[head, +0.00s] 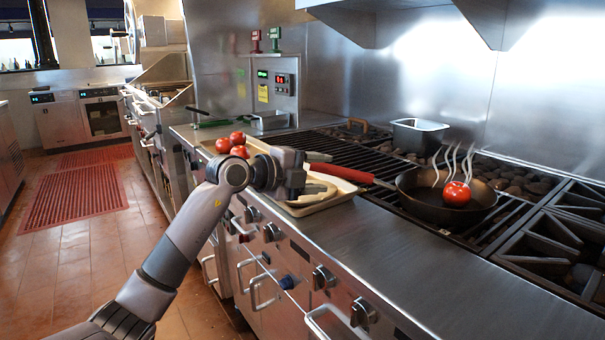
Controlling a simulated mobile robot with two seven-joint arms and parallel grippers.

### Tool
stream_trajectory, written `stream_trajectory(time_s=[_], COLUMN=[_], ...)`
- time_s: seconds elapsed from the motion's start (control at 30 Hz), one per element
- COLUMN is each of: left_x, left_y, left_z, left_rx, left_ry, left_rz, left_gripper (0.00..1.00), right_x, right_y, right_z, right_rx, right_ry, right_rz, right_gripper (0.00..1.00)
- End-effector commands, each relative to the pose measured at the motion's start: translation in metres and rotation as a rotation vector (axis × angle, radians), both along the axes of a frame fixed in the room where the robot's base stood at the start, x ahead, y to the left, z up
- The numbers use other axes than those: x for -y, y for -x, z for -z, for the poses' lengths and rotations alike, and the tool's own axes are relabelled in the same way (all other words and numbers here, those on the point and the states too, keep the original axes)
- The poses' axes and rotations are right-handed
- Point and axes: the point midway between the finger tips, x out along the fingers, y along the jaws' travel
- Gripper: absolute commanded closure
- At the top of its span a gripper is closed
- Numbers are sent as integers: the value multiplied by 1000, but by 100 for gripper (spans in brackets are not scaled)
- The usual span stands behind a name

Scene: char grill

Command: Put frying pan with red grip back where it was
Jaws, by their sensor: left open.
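The black frying pan (420,208) rests on the grill grates at the right, level, with one red tomato (457,194) inside and pale wisps rising from it. Its red grip (343,173) points left, over the cream tray (345,194) on the counter. My left gripper (308,184) is open, at the left end of the red grip, above the tray. The wrist hides part of the tray, and I cannot tell whether the fingers touch the grip. My right gripper is not in view.
Several tomatoes (238,138) sit at the tray's far left end. A metal container (419,136) stands behind the pan, and another (271,120) near the control panel. The steel counter front (430,275) is clear. Knobs and handles stick out below it.

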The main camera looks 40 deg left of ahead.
Motion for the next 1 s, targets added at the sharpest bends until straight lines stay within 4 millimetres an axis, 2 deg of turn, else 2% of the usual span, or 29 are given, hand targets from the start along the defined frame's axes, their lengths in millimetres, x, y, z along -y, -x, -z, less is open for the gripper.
stream_trajectory(time_s=[0.1,0.3,1.0], left_x=[-7,-12,-13], left_y=[18,34,36], left_z=[-3,-7,-9], left_rx=[-2,-1,-1], left_ry=[-3,-3,-1], left_rz=[-1,1,1], left_gripper=[44,44,44], right_x=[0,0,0], right_y=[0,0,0], right_z=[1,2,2], right_rx=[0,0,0], right_ry=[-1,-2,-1], right_rz=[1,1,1], right_gripper=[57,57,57])
